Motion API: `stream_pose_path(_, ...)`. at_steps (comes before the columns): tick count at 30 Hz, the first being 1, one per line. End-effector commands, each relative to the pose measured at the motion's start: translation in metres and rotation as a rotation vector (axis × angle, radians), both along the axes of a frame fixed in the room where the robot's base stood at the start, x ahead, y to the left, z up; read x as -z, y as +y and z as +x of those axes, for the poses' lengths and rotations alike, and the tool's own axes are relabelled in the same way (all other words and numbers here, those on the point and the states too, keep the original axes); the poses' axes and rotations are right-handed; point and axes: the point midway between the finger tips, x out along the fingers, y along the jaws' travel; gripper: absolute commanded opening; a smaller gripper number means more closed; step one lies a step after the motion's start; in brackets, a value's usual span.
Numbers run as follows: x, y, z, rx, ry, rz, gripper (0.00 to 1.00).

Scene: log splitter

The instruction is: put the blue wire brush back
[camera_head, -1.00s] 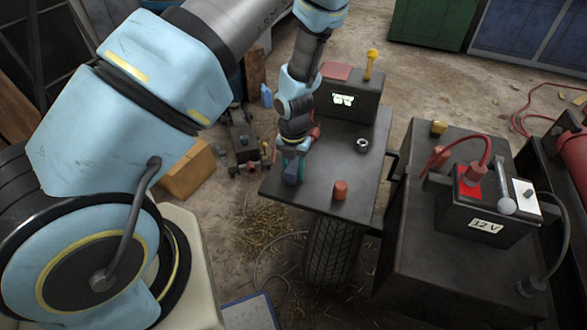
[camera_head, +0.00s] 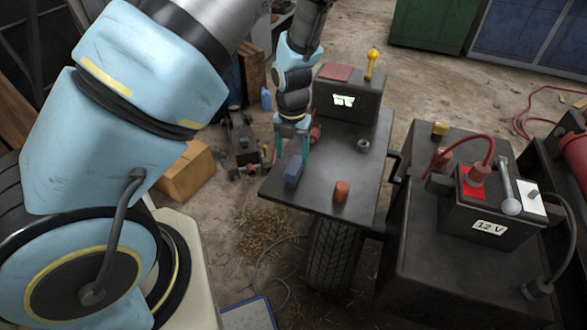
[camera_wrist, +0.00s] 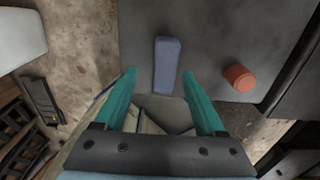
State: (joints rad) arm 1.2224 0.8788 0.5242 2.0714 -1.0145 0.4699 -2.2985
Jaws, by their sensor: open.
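The blue wire brush (camera_head: 293,171) lies on the dark metal tabletop (camera_head: 325,165), close to its left front edge. In the wrist view it is a plain blue block (camera_wrist: 167,65); no bristles show. My gripper (camera_head: 292,154) is open, with its teal fingers apart and nothing held between them. It is above and just behind the brush in the head view. In the wrist view the fingertips (camera_wrist: 160,74) lie to either side of the brush's near end, with the brush apart from both.
A red cylinder (camera_head: 341,191) stands right of the brush, with a metal ring (camera_head: 363,145) farther back. A black box (camera_head: 347,100) with a yellow-topped lever (camera_head: 372,62) stands at the table's back. A 12 V battery (camera_head: 489,222) is to the right. The tabletop's middle is clear.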

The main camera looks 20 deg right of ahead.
Motion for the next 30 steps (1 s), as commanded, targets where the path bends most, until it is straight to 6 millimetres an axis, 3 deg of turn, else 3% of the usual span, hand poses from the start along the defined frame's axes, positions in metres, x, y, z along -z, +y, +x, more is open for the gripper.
stream_pose_path(6,-0.034,-0.001,0.000,0.001,0.000,-0.001,0.72)
stream_pose_path(17,-0.046,0.005,0.001,0.020,0.006,-0.002,0.72)
stream_pose_path(20,-0.055,0.021,0.006,0.124,0.022,-0.012,0.72)
stream_pose_path(23,-0.071,0.052,0.011,0.332,0.041,-0.034,0.72)
stream_pose_path(30,-0.122,0.137,0.015,1.038,0.011,-0.099,0.72)
